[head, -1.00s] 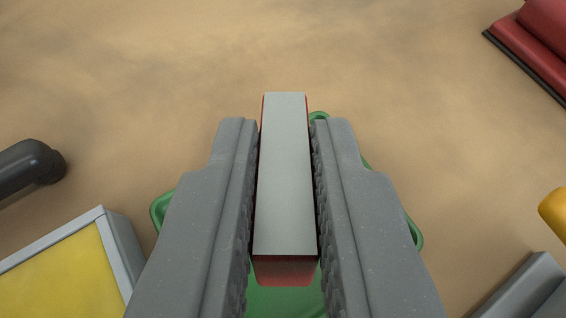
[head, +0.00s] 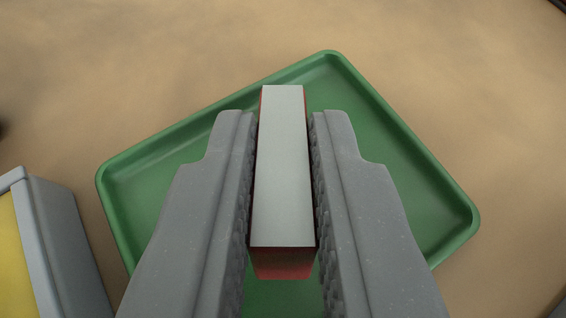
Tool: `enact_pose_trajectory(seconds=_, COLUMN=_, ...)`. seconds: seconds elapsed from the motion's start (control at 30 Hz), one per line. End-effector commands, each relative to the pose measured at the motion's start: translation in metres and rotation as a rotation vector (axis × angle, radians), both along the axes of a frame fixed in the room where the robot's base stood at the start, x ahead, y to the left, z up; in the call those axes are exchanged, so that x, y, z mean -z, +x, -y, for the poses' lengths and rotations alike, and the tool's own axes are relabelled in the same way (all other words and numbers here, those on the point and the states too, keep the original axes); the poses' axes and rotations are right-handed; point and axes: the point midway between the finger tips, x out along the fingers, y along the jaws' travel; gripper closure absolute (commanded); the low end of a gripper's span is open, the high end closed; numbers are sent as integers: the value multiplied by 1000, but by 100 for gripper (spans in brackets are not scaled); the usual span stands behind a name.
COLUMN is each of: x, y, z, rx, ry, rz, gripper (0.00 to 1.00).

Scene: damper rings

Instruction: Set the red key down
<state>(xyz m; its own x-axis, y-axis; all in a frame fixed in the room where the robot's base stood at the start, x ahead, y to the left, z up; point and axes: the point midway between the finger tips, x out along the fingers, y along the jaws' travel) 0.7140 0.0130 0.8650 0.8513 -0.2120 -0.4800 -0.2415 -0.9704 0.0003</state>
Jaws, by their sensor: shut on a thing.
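The red key (head: 283,264) is a block with a pale grey top face and red sides. My gripper (head: 284,135) is shut on it, with one ribbed grey finger along each long side. The key and fingers appear over a green tray (head: 399,138) with a raised rim, which sits turned at an angle on the tan surface. The fingers hide the near part of the tray. I cannot tell how high the key is above the tray floor.
A grey box with a yellow face (head: 60,240) stands at the left edge, close to the tray's left side. A dark object shows in part at the top right corner.

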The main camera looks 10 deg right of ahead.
Motion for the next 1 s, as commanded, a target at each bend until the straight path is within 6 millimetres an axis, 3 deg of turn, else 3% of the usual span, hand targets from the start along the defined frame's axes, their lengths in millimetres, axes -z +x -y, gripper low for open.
enact_pose_trajectory(seconds=0.27, x=3, y=0, z=0, rx=0, ry=-1, rz=1, gripper=100)
enact_pose_trajectory(seconds=0.3, x=3, y=0, z=0, rx=0, ry=-1, rz=1, gripper=80)
enact_pose_trajectory(seconds=0.37, x=3, y=0, z=0, rx=0, ry=-1, rz=1, gripper=64)
enact_pose_trajectory(seconds=0.4, x=3, y=0, z=0, rx=0, ry=0, rz=1, gripper=60)
enact_pose_trajectory(seconds=0.77, x=1, y=-3, z=-1, rx=0, ry=0, rz=0, gripper=60)
enact_pose_trajectory(seconds=1.0, x=-14, y=-27, z=-8, rx=-2, ry=0, rz=2, gripper=60)
